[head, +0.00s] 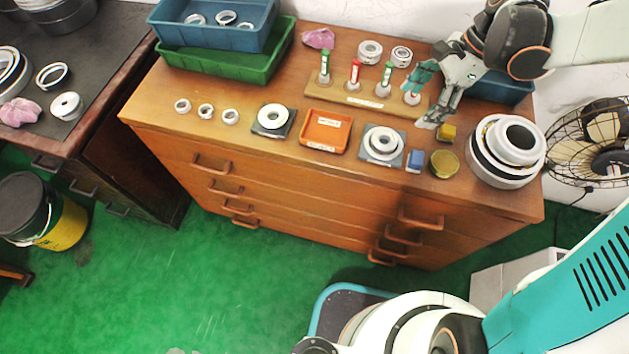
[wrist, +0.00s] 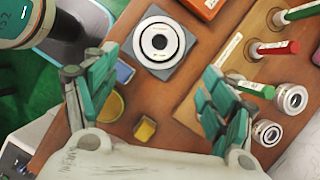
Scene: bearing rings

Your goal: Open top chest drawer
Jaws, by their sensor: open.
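The wooden chest (head: 290,173) stands against the wall with its drawers stacked down the front. The top drawer (head: 300,185) looks shut. It has a handle at the left (head: 211,166) and another at the right (head: 420,220). My gripper (head: 432,100) is above the right back part of the chest top, apart from the handles. It is open and empty. In the wrist view my gripper (wrist: 150,95) shows its teal fingers spread over the chest top (wrist: 165,100). The drawer front and handles are not clear in the wrist view.
On the chest top are a peg rack (head: 350,98), an orange tray (head: 326,131), bearing rings on pads (head: 383,143), a blue block (head: 414,160), a brass tin (head: 444,163) and a large ring stack (head: 506,150). A fan (head: 597,150) stands at right.

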